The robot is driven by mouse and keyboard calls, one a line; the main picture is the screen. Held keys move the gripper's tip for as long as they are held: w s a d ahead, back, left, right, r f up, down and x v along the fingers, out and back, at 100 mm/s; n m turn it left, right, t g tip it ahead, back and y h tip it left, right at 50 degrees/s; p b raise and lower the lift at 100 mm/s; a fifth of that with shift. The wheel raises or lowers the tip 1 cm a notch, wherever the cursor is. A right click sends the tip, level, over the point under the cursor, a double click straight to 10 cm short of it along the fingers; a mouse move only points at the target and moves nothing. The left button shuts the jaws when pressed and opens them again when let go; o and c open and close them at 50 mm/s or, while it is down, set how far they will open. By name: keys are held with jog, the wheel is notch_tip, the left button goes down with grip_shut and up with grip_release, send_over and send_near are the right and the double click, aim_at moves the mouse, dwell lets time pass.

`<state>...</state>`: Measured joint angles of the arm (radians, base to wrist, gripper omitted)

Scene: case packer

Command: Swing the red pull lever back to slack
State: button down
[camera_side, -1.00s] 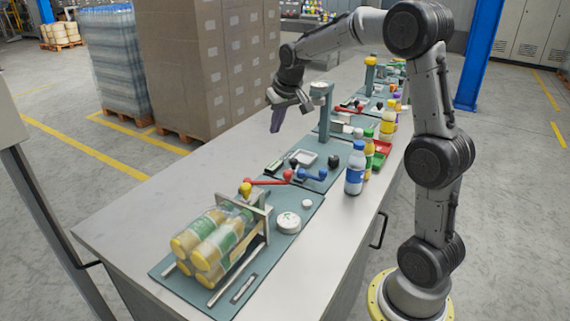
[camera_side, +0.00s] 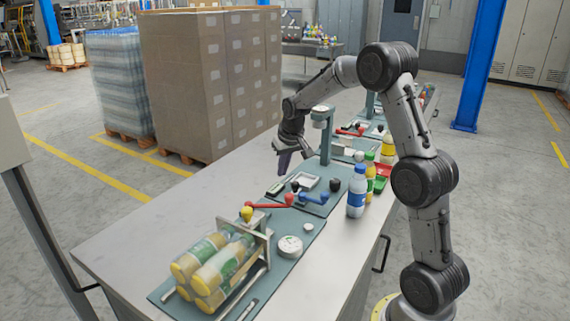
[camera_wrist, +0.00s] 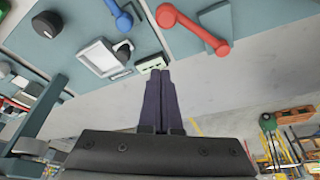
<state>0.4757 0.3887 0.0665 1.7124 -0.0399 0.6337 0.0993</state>
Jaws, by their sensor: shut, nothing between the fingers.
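The red lever (camera_side: 268,205) lies low across the far edge of the nearest teal panel, a red bar with a round knob at its right end. It also shows at the upper right of the wrist view (camera_wrist: 195,30), apart from my fingers. My gripper (camera_side: 283,169) is shut and empty, fingers pointing down just above the table, beyond the lever in the side view. In the wrist view its fingertips (camera_wrist: 156,74) are together beside a small green-and-white block. Whether the fingertips touch that block, I cannot tell.
A blue lever (camera_side: 313,198) sits right of the red one, near a white-framed tray (camera_side: 306,182) and black knob. A blue-and-white bottle (camera_side: 357,190) stands right. Bare grey tabletop (camera_side: 175,205) lies left.

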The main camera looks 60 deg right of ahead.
aim_at(287, 196)
jog(key=x, duration=0.5)
jog(key=shift+f, duration=0.25)
jog(key=shift+s+a, duration=0.4)
jog(key=shift+s, duration=0.2)
jog(key=shift+s+a, duration=0.4)
jog(key=shift+s, duration=0.25)
jog(key=shift+s+a, duration=0.25)
jog(key=shift+s, duration=0.2)
jog(key=shift+s+a, duration=0.2)
jog(key=shift+a, duration=0.05)
jog(key=shift+s+a, duration=0.2)
jog(key=shift+a, duration=0.05)
jog(key=shift+s+a+f, duration=0.1)
jog(key=shift+s+a, duration=0.4)
jog(key=shift+a, duration=0.2)
jog(key=shift+s+a, duration=0.25)
jog(key=shift+a, duration=0.7)
jog(key=shift+s+a, duration=0.3)
jog(key=shift+a, duration=0.65)
